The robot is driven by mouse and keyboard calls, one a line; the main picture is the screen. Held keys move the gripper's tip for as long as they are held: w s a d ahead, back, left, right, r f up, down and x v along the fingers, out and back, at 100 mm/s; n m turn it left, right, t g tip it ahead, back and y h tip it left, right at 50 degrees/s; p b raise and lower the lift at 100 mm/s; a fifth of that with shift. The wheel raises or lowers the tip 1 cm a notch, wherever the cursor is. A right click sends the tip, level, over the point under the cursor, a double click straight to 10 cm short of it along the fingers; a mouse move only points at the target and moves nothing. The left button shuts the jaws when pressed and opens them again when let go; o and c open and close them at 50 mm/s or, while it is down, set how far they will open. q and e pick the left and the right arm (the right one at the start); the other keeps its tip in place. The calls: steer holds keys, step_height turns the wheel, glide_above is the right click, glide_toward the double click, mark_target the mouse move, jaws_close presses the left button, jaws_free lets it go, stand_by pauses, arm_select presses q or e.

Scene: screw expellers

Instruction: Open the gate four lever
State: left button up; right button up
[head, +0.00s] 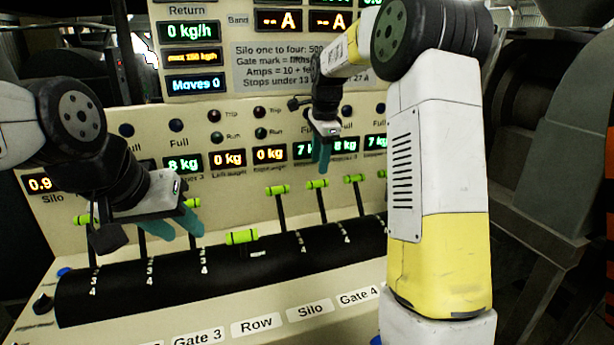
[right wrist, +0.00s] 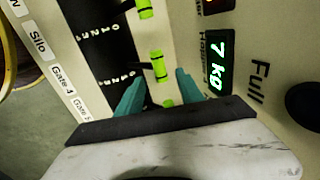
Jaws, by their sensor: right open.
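The gate four lever has a lime-green handle (head: 317,184) on a dark stem; its stem leads down to the slot above the Gate 4 label (head: 358,298). The handle also shows in the right wrist view (right wrist: 158,65), ahead of and between the fingertips. My right gripper (head: 323,166) is open just above this handle, its teal fingers pointing down; it also shows in the right wrist view (right wrist: 159,76). I see no contact with the handle. My left gripper (head: 182,232) is open and empty at the left, among the left-hand levers.
The Silo lever (head: 278,190) stands to the left, and another green-handled lever (head: 354,179) to the right. The Row lever (head: 241,237) sits lower than its neighbours. The black curved lever housing (head: 270,265) lies below, and the panel with lit displays (head: 227,158) rises behind.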

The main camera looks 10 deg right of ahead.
mark_target(318, 182)
steer(key=f, duration=0.4)
steer(key=w+f, duration=0.1)
steer(key=f, duration=0.1)
steer(key=shift+w+a+f, duration=0.1)
steer(key=shift+f, duration=0.25)
steer(key=c, duration=0.9)
steer(key=shift+r, duration=0.1)
jaws_close()
steer(key=shift+r, duration=0.1)
